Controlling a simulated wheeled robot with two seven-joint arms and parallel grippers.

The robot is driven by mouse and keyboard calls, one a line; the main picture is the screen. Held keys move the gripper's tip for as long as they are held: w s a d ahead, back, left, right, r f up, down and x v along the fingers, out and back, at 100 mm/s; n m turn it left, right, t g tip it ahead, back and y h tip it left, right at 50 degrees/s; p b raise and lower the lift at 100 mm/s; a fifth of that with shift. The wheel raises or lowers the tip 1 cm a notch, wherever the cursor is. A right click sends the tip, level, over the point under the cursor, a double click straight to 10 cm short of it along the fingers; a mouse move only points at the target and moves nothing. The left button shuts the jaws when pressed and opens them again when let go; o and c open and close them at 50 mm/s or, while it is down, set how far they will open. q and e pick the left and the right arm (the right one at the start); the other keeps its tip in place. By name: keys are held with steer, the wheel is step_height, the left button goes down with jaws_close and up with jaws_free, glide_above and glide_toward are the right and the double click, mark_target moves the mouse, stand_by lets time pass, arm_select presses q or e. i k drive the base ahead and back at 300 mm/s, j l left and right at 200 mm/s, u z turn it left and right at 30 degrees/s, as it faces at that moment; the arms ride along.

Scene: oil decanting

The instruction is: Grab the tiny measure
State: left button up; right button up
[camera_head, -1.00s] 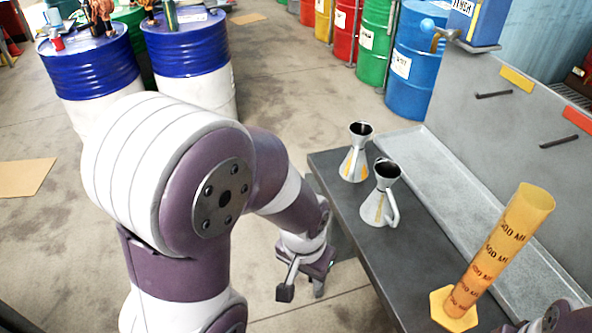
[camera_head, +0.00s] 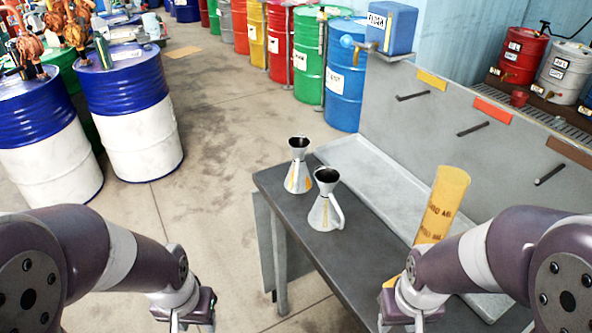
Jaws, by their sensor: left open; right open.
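Two metal measures with narrow necks and flared tops stand upright on the dark table. The far one (camera_head: 298,172) looks slightly smaller and has a yellow mark. The near one (camera_head: 324,214) has a side handle on its right. I cannot tell for sure which is the tiny measure. My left gripper (camera_head: 192,322) is open and empty, low at the bottom, left of the table and apart from both. My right gripper (camera_head: 401,324) is open at the table's near part, in front of an amber graduated cylinder (camera_head: 440,205), whose base is partly hidden.
The dark table (camera_head: 275,190) has a grey tray (camera_head: 345,160) along its back and a grey panel with pegs (camera_head: 440,120) behind. A blue container (camera_head: 392,28) sits at the panel's far end. Drums (camera_head: 130,110) stand at left. The floor between is clear.

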mark_target(298, 168)
steer(key=i+j+u, duration=0.7)
steer(key=i+j, duration=0.15)
steer(key=i+j+u, duration=0.15)
steer(key=i, duration=0.4)
steer(key=i+j+u, duration=0.1)
steer(key=i+j, duration=0.15)
steer(key=i, duration=0.2)
steer(key=i+z, duration=0.2)
steer(key=z, duration=0.25)
steer(key=i+z, duration=0.2)
steer(key=z, duration=0.2)
steer(key=i+j+z, duration=0.15)
steer(key=z, duration=0.3)
steer(key=i+j+z, duration=0.2)
steer(key=z, duration=0.2)
steer(key=i+z, duration=0.15)
steer(key=z, duration=0.3)
steer(key=i+j+z, duration=0.1)
steer(key=z, duration=0.35)
steer(key=i+j+z, duration=0.15)
steer(key=z, duration=0.3)
steer(key=i+j+z, duration=0.1)
steer(key=z, duration=0.35)
steer(key=j+z, duration=0.3)
steer(key=z, duration=0.15)
steer(key=i+j+z, duration=0.1)
steer(key=j+z, duration=0.15)
steer(key=z, duration=0.2)
